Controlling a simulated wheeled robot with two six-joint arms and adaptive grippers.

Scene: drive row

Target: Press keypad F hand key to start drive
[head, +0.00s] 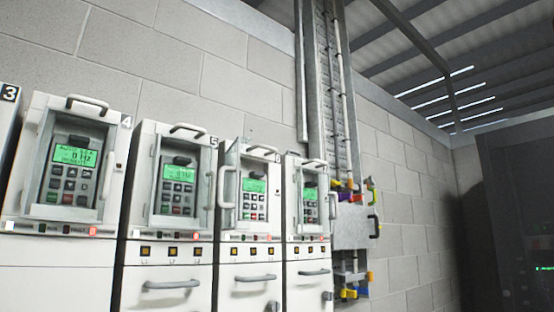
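Several white drive cabinets stand in a row, each with a keypad behind a framed window: one under label 4 (72,175), one under label 5 (177,188), one under label 6 (254,197) and one further right (310,204). Each keypad has a lit green screen above small dark and coloured keys. The screen on drive 4 seems to read 0 Hz. No letter F can be read on any keypad, and I cannot tell which one is keypad F or pick out its hand key. Neither of my grippers is in view.
Handles (172,284) stick out from the lower cabinet fronts, and others from the window frames. A grey box (352,225) with coloured fittings hangs below a vertical cable ladder (325,90). A dark cabinet (515,200) stands at right; bare block wall (410,200) lies between.

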